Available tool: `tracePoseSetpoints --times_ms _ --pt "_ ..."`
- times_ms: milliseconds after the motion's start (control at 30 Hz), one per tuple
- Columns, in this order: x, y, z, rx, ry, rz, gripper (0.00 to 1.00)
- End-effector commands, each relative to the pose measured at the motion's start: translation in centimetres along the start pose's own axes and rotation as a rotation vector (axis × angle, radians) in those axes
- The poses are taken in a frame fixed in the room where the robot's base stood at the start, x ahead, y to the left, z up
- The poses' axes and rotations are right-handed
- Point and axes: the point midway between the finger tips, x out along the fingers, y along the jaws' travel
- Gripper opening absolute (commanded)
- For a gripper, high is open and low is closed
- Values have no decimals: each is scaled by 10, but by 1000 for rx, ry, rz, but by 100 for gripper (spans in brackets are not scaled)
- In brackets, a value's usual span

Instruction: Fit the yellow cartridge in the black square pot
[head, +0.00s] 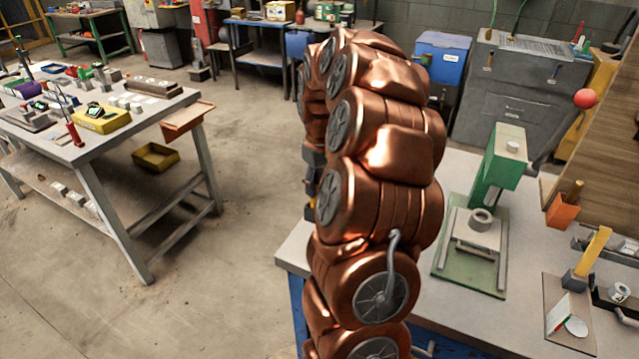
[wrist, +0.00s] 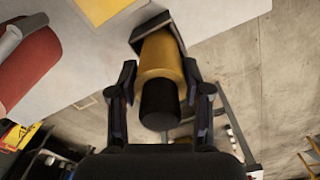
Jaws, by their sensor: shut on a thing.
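The yellow cartridge (wrist: 160,55), a cylinder with a black end, is between the two fingers of my gripper (wrist: 159,77) in the wrist view. My gripper is shut on it. The black end points toward the wrist camera. The black square pot (wrist: 137,37) shows as a dark square rim around the cartridge's far end. I cannot tell how deep the cartridge sits in it, or whether they touch. In the head view my copper arm hides most of the gripper (head: 312,172) and the pot; only a sliver of dark and yellow shows at its left edge.
A pale worktop (head: 455,185) carries a green press (head: 495,165), an orange pot (head: 562,212) and a yellow-handled block (head: 592,255). A red and grey object (wrist: 35,60) lies left in the wrist view. Another cluttered table (head: 95,150) stands left, across open floor.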

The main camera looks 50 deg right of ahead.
Motion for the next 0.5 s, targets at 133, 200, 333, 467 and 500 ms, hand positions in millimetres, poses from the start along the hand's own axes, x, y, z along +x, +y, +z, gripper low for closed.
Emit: tracePoseSetpoints --times_ms 133,200,333,467,500 --pt "2 0 0 0 1 0 0" --pt "3 0 0 0 1 0 0" --pt "5 0 0 0 1 1 0" --pt "7 0 0 0 1 1 0" --pt "7 0 0 0 1 1 0"
